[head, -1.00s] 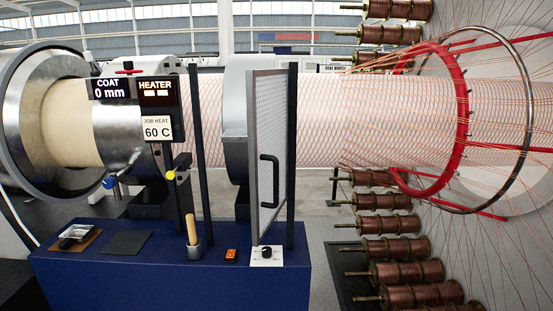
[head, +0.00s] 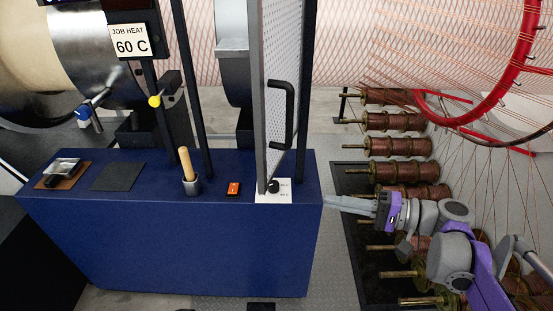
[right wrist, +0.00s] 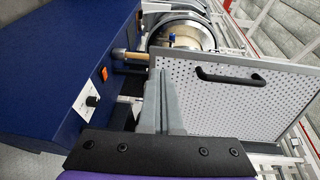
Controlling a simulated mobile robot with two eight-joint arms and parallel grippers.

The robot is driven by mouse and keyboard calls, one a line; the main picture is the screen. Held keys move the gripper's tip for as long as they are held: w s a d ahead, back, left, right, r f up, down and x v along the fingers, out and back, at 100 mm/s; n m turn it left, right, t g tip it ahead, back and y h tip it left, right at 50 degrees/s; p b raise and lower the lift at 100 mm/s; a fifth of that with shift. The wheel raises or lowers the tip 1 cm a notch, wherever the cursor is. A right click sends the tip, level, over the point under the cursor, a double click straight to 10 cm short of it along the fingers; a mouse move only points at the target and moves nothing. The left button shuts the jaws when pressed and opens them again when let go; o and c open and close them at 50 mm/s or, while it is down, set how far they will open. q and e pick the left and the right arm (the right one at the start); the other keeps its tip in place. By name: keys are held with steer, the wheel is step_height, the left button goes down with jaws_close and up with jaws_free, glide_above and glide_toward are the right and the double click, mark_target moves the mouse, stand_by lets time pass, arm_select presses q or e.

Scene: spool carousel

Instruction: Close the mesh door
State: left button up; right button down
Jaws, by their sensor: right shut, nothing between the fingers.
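The mesh door (head: 271,80) is a grey framed panel standing open, edge-on toward me in the head view. Its black handle (head: 290,118) is on the side facing right. In the right wrist view the mesh door (right wrist: 245,108) fills the right half, with the handle (right wrist: 230,78) near its top edge. My right gripper (head: 328,202) is shut and empty, pointing left, low and to the right of the door beside the blue cabinet. In the wrist view the gripper's fingers (right wrist: 163,75) overlap the door's near edge; contact cannot be told. My left gripper is not in view.
Copper spools (head: 405,172) and a red ring (head: 520,60) crowd the right, close to my right arm.

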steer(key=w+r, duration=0.1)
steer(key=y+p, duration=0.1)
steer(key=p, duration=0.1)
glide_toward(266, 175)
steer(key=x, duration=0.6)
steer(key=shift+s+r, duration=0.15)
steer(key=shift+r, duration=0.05)
steer(key=shift+a, duration=0.45)
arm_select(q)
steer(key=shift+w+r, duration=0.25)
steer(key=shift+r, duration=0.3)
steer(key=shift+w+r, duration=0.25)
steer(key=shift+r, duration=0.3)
